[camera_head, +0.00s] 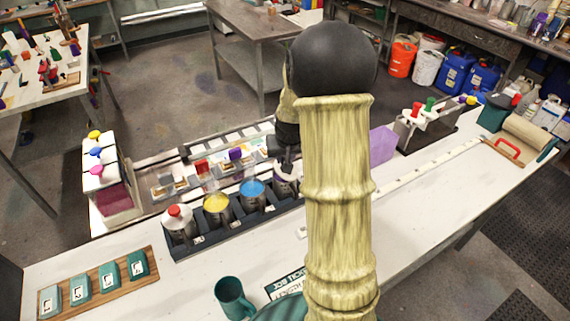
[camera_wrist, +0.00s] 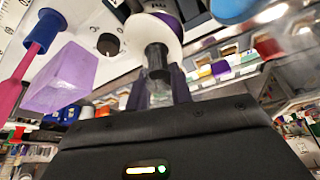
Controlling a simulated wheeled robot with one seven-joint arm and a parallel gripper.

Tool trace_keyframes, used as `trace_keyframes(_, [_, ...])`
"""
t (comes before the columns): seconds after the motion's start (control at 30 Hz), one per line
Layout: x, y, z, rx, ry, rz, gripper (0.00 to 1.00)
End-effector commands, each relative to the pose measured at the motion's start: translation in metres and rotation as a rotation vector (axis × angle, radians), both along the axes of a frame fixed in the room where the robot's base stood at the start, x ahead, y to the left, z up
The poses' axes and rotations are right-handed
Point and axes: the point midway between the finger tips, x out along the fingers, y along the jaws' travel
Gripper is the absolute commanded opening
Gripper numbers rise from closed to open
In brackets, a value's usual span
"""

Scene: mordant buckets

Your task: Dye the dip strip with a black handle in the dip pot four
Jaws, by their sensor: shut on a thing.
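A rack (camera_head: 205,240) holds a row of dip pots. From the left they are a pot with a red-knobbed lid (camera_head: 178,222), a yellow pot (camera_head: 216,205), a blue pot (camera_head: 252,190) and a fourth pot (camera_head: 284,187) showing some purple. My gripper (camera_head: 288,160) is over the fourth pot, partly hidden by my arm. In the wrist view my gripper (camera_wrist: 160,92) is shut on a dark handle (camera_wrist: 158,58), which lies in front of the white-rimmed pot with purple dye (camera_wrist: 172,20). The strip below the handle is hidden, so its depth cannot be told.
A lavender block (camera_head: 383,145) stands right of my arm. A teal mug (camera_head: 232,298) and a wooden board with numbered tiles (camera_head: 98,284) lie at the front left. The right front tabletop is clear.

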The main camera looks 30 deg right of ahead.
Motion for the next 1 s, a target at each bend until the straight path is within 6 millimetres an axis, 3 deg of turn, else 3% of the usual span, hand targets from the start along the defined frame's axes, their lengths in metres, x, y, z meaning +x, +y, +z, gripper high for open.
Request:
trace_keyframes(0.6, [0.0,0.01,-0.002,0.0,-0.001,0.002,0.0])
trace_keyframes(1.0, [0.0,0.008,0.019,-0.001,-0.002,0.002,0.0])
